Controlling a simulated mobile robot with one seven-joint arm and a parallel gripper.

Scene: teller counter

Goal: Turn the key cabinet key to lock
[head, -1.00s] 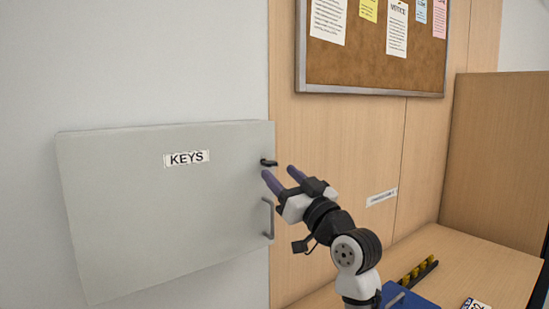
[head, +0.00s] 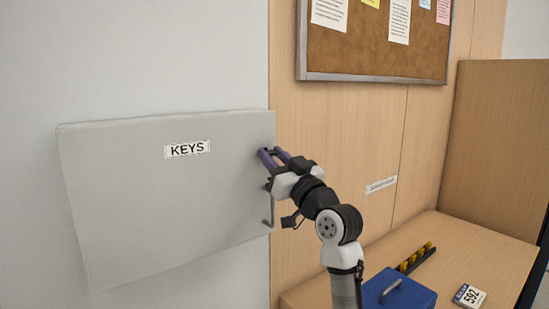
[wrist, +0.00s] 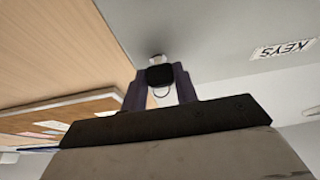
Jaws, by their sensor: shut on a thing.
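The key cabinet (head: 130,210) is a pale grey box on the wall at the left, its door closed, with a KEYS label (head: 187,149). A grey bar handle (head: 268,212) is on its right edge. My gripper (head: 270,156) is at the upper right edge of the door, above the handle. In the wrist view my gripper (wrist: 160,85) is shut on the black key head (wrist: 160,75), with a purple finger on each side. A light metal lock (wrist: 157,59) shows just beyond the key, and a thin ring hangs below it. In the head view the fingers hide the key.
A cork notice board (head: 380,40) hangs on the wood panel at the upper right. On the counter (head: 470,255) are a blue box (head: 405,298), a black rack with yellow pieces (head: 416,258) and a 592 card (head: 469,296).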

